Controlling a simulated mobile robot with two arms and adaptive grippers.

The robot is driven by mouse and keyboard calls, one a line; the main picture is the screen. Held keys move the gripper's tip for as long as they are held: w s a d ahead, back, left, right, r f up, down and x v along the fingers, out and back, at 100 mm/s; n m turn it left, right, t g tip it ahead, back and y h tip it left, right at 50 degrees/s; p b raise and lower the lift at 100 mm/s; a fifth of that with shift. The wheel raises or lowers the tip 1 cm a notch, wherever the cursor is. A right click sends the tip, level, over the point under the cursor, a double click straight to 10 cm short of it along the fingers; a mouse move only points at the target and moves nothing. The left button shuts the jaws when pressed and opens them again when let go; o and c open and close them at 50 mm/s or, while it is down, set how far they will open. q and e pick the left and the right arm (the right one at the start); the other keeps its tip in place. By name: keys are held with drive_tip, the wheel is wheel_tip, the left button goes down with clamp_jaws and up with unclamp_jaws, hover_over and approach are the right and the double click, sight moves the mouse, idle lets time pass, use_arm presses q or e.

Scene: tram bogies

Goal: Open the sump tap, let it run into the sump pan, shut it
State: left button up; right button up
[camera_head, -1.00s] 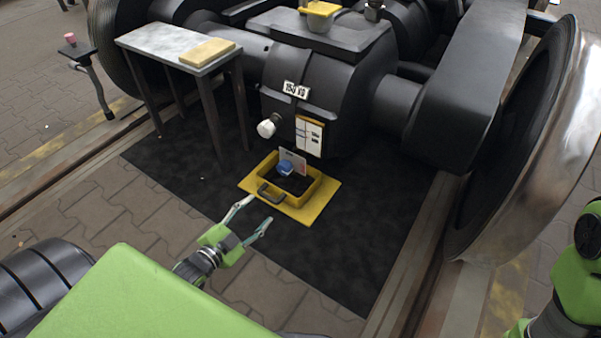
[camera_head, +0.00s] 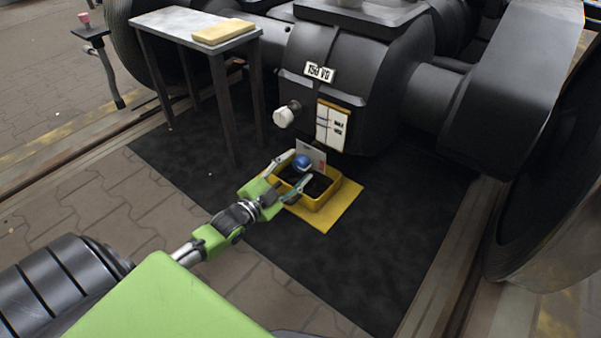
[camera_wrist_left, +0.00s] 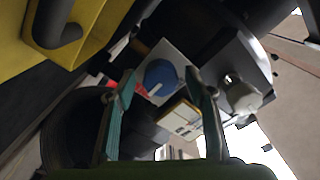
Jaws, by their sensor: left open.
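The blue round tap knob (camera_head: 302,161) sits in front of a small pale plate, just above the yellow sump pan (camera_head: 335,193). My left gripper (camera_head: 299,168) is open, and its two fingers reach over the pan's near side, close to the knob. In the left wrist view the blue knob (camera_wrist_left: 160,77) shows between the two open fingertips (camera_wrist_left: 160,72), beyond them; I cannot tell whether they touch it. The tap's spout is hidden. My right gripper is out of view.
A white knob (camera_head: 284,117) and a label card (camera_head: 332,126) are on the dark gear case above the pan. A metal-topped table (camera_head: 180,22) with a tan block (camera_head: 223,31) stands to the left. The black mat (camera_head: 400,235) is clear on the right.

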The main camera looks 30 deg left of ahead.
use_arm(q)
drive_tip(key=shift+w+d+b, duration=0.1)
drive_tip(key=shift+w+b, duration=0.4)
drive_tip(key=shift+w, duration=0.75)
drive_tip(key=c, duration=1.1)
drive_tip(key=shift+c, duration=0.2)
